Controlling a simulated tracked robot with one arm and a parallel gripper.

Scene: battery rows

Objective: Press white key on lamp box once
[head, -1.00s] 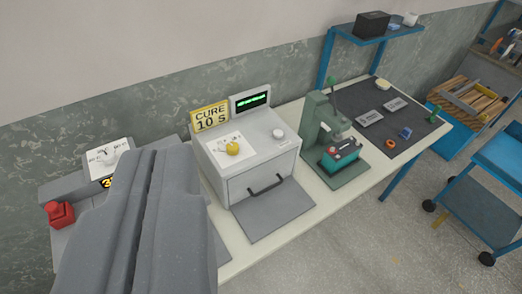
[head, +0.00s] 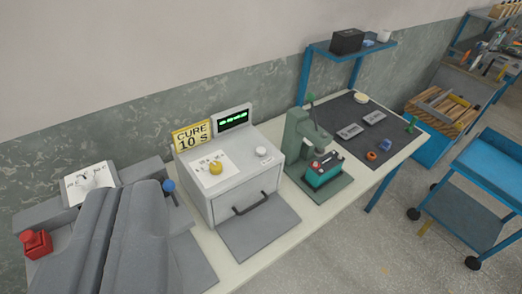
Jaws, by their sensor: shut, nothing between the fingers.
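The lamp box (head: 237,190) is a pale grey box on the bench, with a front handle, a yellow knob (head: 216,167) on a white card and a small display behind. The round white key (head: 263,152) is on its top, right of the yellow knob, in plain sight. My gripper (head: 140,188) is the large grey shape at lower left. Its fingers are together and empty. It is left of the lamp box in the picture, apart from the white key, and hides part of the station on the left.
A yellow "CURE 10 S" sign (head: 193,136) stands behind the box. At left are a red button (head: 36,244) and a blue-topped lever (head: 168,186). A green press (head: 303,135) with a teal battery (head: 323,171) stands right of the box. A dark mat (head: 365,122) lies beyond.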

